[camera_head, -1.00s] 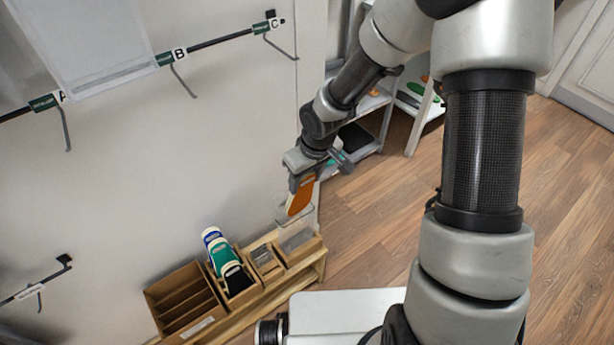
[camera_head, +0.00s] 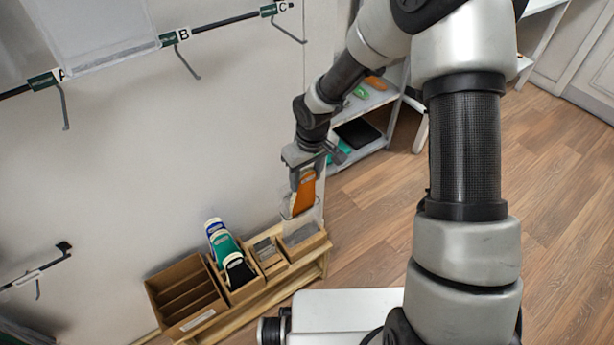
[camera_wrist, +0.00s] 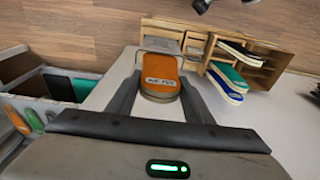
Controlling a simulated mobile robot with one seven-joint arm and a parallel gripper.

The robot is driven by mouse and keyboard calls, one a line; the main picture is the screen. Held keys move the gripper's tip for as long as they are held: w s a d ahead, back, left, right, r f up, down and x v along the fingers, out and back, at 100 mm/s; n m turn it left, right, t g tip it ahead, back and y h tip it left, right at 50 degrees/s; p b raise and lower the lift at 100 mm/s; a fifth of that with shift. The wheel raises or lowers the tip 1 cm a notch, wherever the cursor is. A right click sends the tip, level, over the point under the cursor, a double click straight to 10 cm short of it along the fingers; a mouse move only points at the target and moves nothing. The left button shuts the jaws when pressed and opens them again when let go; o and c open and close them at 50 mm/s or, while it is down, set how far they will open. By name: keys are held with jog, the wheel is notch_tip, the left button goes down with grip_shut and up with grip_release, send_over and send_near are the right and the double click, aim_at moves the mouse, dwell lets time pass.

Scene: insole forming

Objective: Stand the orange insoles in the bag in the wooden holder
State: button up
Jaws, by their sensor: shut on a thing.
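The orange insoles (camera_head: 304,190) hang toe-down from my gripper (camera_head: 303,174), which is shut on their upper end. In the wrist view the orange insoles (camera_wrist: 162,72) lie between the two fingers (camera_wrist: 158,100). A clear bag (camera_head: 312,216) stands open in the wooden holder (camera_head: 302,247) at the right end of the bench. The lower end of the insoles overlaps the bag's mouth in the head view. In the wrist view the bag's rim (camera_wrist: 160,45) shows around their far end. How deep they sit inside is hard to tell.
Left of the holder are a small wooden box (camera_head: 270,263), a box with blue, green and black insoles (camera_head: 228,255), and a wider divided box (camera_head: 188,298). The wall is close behind. A shelf (camera_head: 365,135) stands behind my gripper.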

jog(key=o, duration=1.4)
jog(key=shift+o, duration=0.2)
notch_tip(320, 180, up, 17)
jog(key=s+d+p, duration=0.1)
jog(key=s+p, duration=0.1)
jog(key=p, duration=0.2)
jog(key=shift+d, duration=0.15)
jog(key=shift+r, duration=0.1)
